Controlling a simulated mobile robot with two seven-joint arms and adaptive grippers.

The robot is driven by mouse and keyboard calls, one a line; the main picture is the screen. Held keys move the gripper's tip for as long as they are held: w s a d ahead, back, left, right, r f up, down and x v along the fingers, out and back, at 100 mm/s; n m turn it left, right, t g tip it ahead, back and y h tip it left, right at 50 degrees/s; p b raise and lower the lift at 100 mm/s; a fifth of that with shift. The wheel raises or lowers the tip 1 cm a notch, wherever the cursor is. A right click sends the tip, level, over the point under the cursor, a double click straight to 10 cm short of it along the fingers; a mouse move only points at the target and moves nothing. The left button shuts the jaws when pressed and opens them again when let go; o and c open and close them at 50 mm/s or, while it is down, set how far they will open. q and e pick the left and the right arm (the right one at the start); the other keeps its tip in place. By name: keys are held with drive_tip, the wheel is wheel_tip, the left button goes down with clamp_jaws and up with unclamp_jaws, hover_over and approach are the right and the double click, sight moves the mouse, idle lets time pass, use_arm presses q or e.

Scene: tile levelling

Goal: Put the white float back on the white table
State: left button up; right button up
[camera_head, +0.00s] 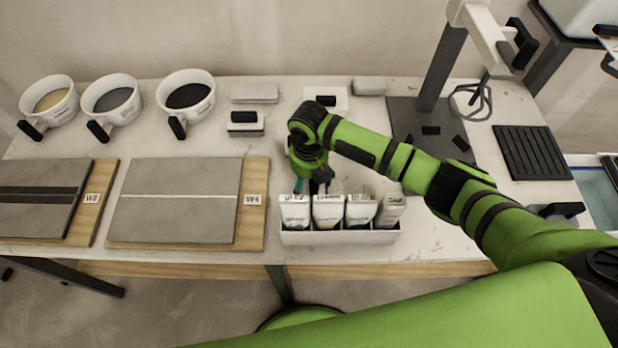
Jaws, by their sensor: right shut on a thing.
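My right gripper (311,186) points down just behind the bags in the white tray. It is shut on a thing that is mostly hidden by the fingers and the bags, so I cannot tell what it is. Two white tools with black handles, which look like floats, rest on the white table (440,236): one (245,123) left of my right gripper and one (326,99) farther back, partly behind my right arm. I cannot tell which of these, if any, is the white float. My left gripper is not in view.
The white tray (340,238) holds several labelled bags at the front edge. Tile boards (256,215) lie left, with several buckets (188,95) behind them. A stand (440,70) and a black ribbed mat (533,152) are right. Clear table shows between the left float and tray.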

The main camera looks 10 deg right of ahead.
drive_tip(key=o, duration=1.3)
wheel_tip(320, 180, up, 12)
drive_tip(key=shift+r+b, duration=0.15)
drive_tip(key=shift+b, duration=0.3)
